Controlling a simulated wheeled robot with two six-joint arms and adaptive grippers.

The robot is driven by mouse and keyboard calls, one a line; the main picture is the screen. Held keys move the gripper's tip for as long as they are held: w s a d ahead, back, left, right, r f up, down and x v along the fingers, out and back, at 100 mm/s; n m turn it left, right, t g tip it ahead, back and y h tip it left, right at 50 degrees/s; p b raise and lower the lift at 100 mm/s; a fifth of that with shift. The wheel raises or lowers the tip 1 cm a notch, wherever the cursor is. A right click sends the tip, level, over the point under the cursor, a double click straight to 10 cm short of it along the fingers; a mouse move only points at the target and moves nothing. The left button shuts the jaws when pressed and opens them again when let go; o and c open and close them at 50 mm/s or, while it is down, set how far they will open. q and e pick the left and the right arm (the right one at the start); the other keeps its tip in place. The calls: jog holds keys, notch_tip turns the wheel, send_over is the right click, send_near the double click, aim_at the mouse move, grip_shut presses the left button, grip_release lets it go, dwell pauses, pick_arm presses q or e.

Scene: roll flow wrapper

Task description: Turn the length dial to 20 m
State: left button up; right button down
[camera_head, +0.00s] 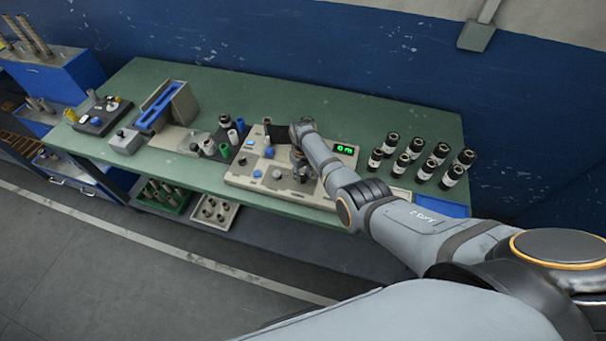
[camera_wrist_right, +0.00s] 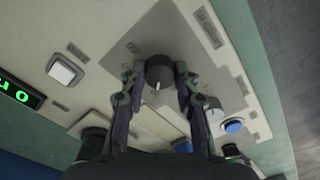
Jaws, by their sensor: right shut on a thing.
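The dark round length dial (camera_wrist_right: 158,72) with a pale pointer mark is on the beige machine panel (camera_wrist_right: 100,22). In the right wrist view the two fingers of my right gripper (camera_wrist_right: 159,82) are on either side of the dial, shut on it. In the head view my right gripper (camera_head: 300,171) is over the middle of the machine panel (camera_head: 245,182), and the arm hides the dial there. The green display (camera_head: 345,149) reads 0 m. The display also shows at the left of the right wrist view (camera_wrist_right: 18,92). My left gripper is not in view.
A white square button (camera_wrist_right: 64,70), a blue button (camera_wrist_right: 233,126) and a small grey knob (camera_wrist_right: 213,113) are near the dial. Several black rolls (camera_head: 415,148) stand right of the machine on the green table (camera_head: 285,100). Coloured rolls stand on its left.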

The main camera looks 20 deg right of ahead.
aim_at(303, 176)
dwell(0.5)
jog(key=c, duration=1)
grip_release()
notch_tip(303, 176, up, 12)
jog(key=shift+r, duration=0.1)
